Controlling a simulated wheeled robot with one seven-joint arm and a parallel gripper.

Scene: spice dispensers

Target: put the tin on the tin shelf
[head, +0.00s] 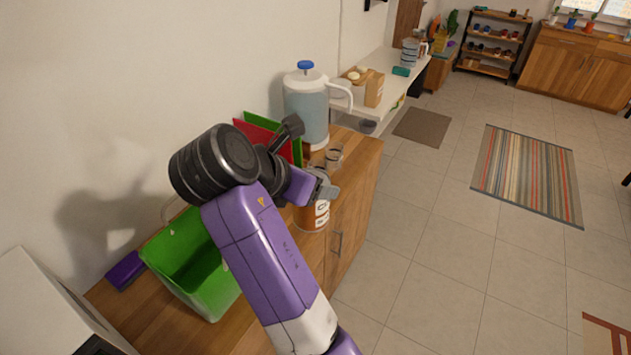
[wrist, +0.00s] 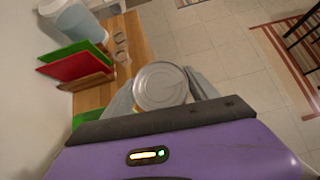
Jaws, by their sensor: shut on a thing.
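The tin (head: 312,216) is orange-brown with a white label and dark print. In the head view it shows below my gripper (head: 321,187), in front of the cabinet's edge. In the wrist view its round silver lid (wrist: 161,84) faces me, between the grey fingers of my gripper (wrist: 160,98). The gripper is shut on the tin, which looks upright. I cannot tell how far the tin is from the counter edge. No shelf is clearly marked as the tin shelf.
The wooden counter (head: 362,146) bears a water jug (head: 307,105), small glasses (head: 334,155), red and green boards (head: 257,134) and a green bin (head: 196,262). A dark rack (head: 493,52) with several small items stands far back.

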